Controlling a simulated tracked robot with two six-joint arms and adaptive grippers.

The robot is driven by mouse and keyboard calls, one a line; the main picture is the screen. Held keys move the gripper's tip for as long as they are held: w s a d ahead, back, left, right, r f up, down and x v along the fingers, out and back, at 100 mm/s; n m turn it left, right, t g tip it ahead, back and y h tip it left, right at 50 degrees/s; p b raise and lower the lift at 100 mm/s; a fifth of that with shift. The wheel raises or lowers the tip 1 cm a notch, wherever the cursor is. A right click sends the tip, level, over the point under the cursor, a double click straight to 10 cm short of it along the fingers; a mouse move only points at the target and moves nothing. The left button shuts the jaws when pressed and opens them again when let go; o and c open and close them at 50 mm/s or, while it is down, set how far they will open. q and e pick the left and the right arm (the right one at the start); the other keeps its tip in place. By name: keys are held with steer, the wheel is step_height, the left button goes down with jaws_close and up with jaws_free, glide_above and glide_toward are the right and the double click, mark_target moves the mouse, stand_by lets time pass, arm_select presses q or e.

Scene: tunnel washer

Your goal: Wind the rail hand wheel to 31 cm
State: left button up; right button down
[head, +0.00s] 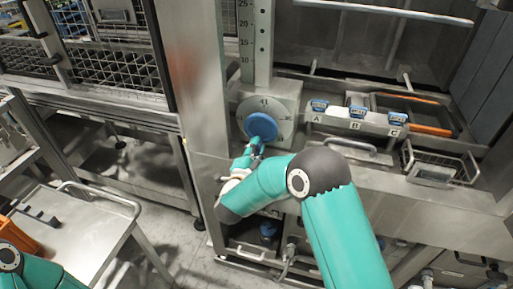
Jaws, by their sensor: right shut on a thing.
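The rail hand wheel (262,127) is a blue disc on a grey dial plate (287,104). The number 41 shows on the plate above the wheel; other marks at its sides are too small to read. My right gripper (256,146) is at the wheel's lower edge, shut on it. My forearm and the wheel partly hide the fingers. A vertical scale (246,45) with numbers from 10 to 25 rises above the plate. My left gripper is out of view; only part of my left arm shows at the lower left.
Right of the dial are blue-topped parts over labels A (319,105), B (357,111) and C (397,116). A wire basket (464,174) and a tray with orange bars (428,129) are farther right. A metal cart (85,232) stands at lower left, beside open floor.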

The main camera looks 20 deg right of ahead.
steer(key=shift+f, duration=0.15)
steer(key=shift+s+d+f+n+b, duration=0.1)
steer(key=shift+s+d+n+b, duration=0.05)
steer(key=shift+n+b, duration=0.45)
steer(key=shift+s+d+n+b, duration=0.15)
steer(key=shift+n+b, duration=0.2)
steer(key=shift+n, duration=0.2)
steer(key=shift+s+d+n+b, duration=0.1)
steer(key=shift+n+b, duration=0.2)
steer(key=shift+n, duration=0.25)
steer(key=n, duration=0.2)
steer(key=shift+s+d+r+n+b, duration=0.2)
steer(key=shift+d+n+b, duration=0.1)
steer(key=shift+b, duration=0.1)
steer(key=shift+s+d+r+n, duration=0.1)
steer(key=shift+d+r+n, duration=0.1)
steer(key=shift+n, duration=0.6)
steer(key=shift+s+d+r+n, duration=0.1)
steer(key=shift+d+r+n, duration=0.1)
steer(key=shift+n, duration=0.6)
steer(key=c, duration=1)
jaws_free()
steer(key=shift+r, duration=0.1)
